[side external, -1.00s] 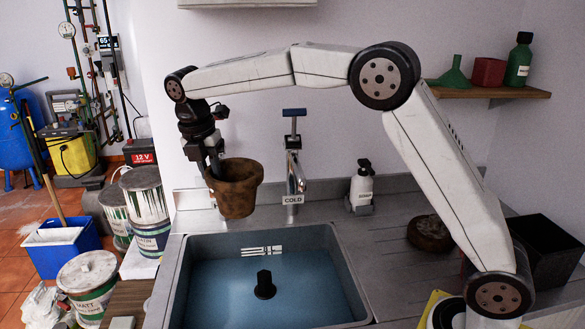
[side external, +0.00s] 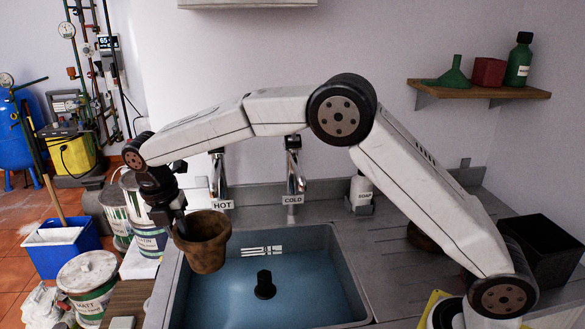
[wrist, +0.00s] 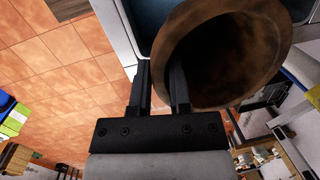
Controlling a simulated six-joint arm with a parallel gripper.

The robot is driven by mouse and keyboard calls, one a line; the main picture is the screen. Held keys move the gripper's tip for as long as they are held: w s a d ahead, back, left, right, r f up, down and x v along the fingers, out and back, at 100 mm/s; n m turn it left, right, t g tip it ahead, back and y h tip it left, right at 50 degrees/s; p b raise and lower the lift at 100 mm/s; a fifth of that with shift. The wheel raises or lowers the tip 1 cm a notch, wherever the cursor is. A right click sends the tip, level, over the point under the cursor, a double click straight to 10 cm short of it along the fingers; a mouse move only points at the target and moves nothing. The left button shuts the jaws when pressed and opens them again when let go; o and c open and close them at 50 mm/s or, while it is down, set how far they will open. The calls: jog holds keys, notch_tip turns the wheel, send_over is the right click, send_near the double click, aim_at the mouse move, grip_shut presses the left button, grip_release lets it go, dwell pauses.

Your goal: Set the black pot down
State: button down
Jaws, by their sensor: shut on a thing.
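My gripper (side external: 180,226) is shut on the left wall of a rusty brown pot (side external: 203,243), which looks brown rather than black. The pot is nearly upright and held in the air, in line with the left rim of the sink (side external: 327,235) in the side view. Its height above the rim is hard to tell. In the wrist view the fingers (wrist: 160,75) grip the pot's edge (wrist: 178,40), and its dark inside shows. A black square container (side external: 545,262) stands at the right end of the counter.
The sink basin holds a black upright plug-like piece (side external: 264,284). The hot tap (side external: 219,180) and cold tap (side external: 293,180) stand behind it. Paint tins (side external: 88,283) crowd the left side. A soap bottle (side external: 361,190) stands back right. The ribbed drainer (side external: 375,245) has free room.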

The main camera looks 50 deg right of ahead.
notch_tip(320, 180, down, 22)
jog(key=shift+r, duration=0.2)
dwell(0.5)
jog(key=shift+f, duration=0.1)
jog(key=shift+f, duration=1.75)
jog(key=shift+f, duration=0.15)
jog(key=c, duration=0.6)
grip_release()
jog(key=shift+o, duration=0.2)
notch_tip(320, 180, up, 12)
jog(key=a, duration=0.1)
jog(key=shift+a, duration=0.4)
